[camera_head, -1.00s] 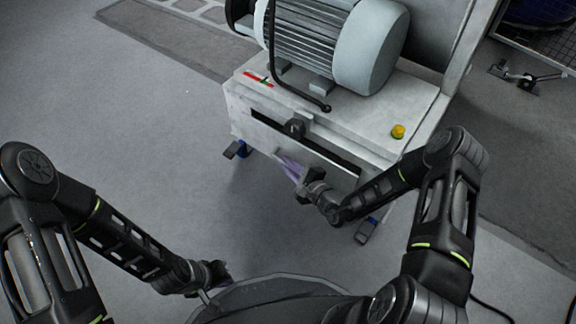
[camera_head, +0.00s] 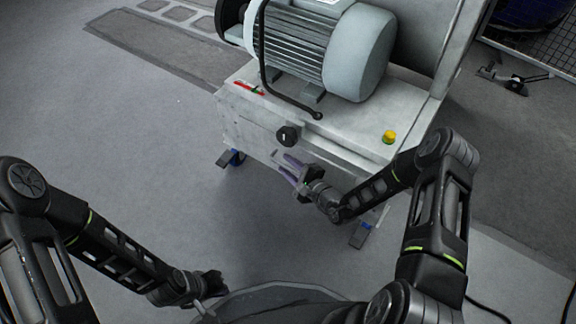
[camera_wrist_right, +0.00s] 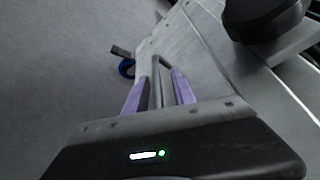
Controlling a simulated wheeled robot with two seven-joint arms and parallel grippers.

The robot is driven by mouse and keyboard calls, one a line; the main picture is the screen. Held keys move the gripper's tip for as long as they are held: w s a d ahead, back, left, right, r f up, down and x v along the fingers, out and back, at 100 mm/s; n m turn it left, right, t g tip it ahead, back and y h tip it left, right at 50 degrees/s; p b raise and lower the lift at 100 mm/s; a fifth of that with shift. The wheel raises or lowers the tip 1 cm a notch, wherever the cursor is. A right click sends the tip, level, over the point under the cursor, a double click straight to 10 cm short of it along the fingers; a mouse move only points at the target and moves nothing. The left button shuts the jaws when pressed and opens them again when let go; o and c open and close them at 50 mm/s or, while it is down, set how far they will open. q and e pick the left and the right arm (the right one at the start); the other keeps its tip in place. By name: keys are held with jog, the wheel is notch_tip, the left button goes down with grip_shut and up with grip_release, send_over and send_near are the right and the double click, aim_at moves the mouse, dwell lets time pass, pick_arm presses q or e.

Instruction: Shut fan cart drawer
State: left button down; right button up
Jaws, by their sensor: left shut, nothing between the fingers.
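The fan cart (camera_head: 345,138) is a pale grey metal cart carrying a large grey motor (camera_head: 310,50). Its drawer front (camera_head: 255,135) faces me, and no dark gap shows along its top edge. A black knob (camera_head: 288,136) sits at the top of the front. My right gripper (camera_head: 288,167) is at the drawer front, its purple fingers pointing at it. In the right wrist view the fingers (camera_wrist_right: 158,92) are apart, with a grey bar showing between them; I cannot tell whether they touch it. My left gripper (camera_head: 218,284) is shut and empty, low over the floor, away from the cart.
Casters with blue parts (camera_head: 232,157) stand under the cart. A black cable (camera_head: 268,80) hangs over the motor. The floor left of the cart is clear.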

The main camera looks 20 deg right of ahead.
jog(key=p+v, duration=0.3)
jog(key=v, duration=0.4)
jog(key=shift+s+d+r, duration=0.1)
jog(key=shift+r, duration=0.1)
jog(key=shift+s+d, duration=0.1)
jog(key=shift+s, duration=0.2)
